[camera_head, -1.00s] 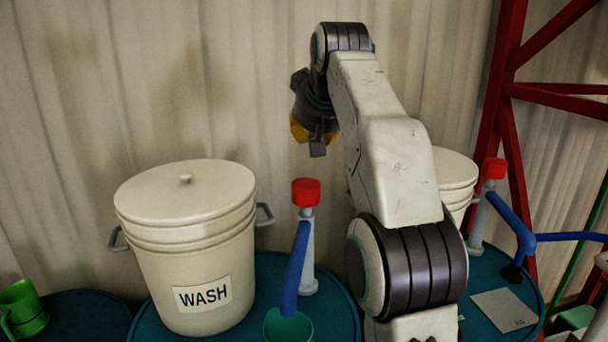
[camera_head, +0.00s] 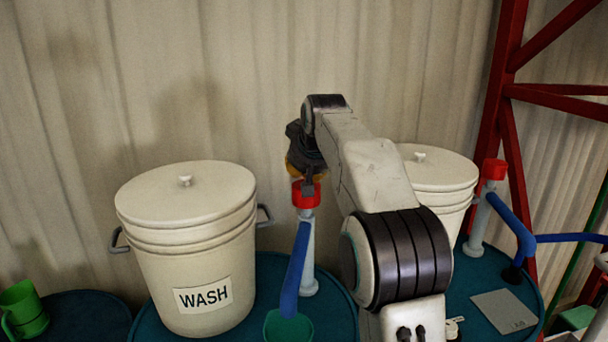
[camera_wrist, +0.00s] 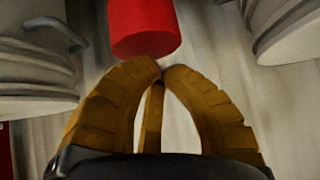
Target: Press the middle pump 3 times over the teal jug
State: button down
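A pump with a red cap (camera_head: 305,200), grey post and blue spout (camera_head: 295,270) stands in the middle of the head view. The spout's lower end is over the teal jug (camera_head: 288,328), which is cut off by the bottom edge. My gripper (camera_head: 308,188) is at the top of this red cap and hides part of it. In the wrist view the gripper's yellow fingers (camera_wrist: 163,67) come together at the tips, with nothing held. The red cap (camera_wrist: 143,25) is just beyond them. I cannot tell if they touch it.
A lidded WASH bucket (camera_head: 185,265) stands left of the pump, another white bucket (camera_head: 435,175) behind my arm. A second red-capped pump (camera_head: 494,168) and a grey plate (camera_head: 503,310) are at right. A green mug (camera_head: 22,310) is far left.

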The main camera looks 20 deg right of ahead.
jog(key=shift+f, duration=0.4)
jog(key=shift+f, duration=0.1)
notch_tip(320, 180, down, 4)
jog(key=shift+s+r+b, duration=0.1)
jog(key=shift+s+b, duration=0.05)
jog(key=shift+b, duration=0.9)
jog(key=shift+r, duration=0.1)
jog(key=v, duration=1.2)
jog(key=shift+r, duration=0.15)
dwell(0.5)
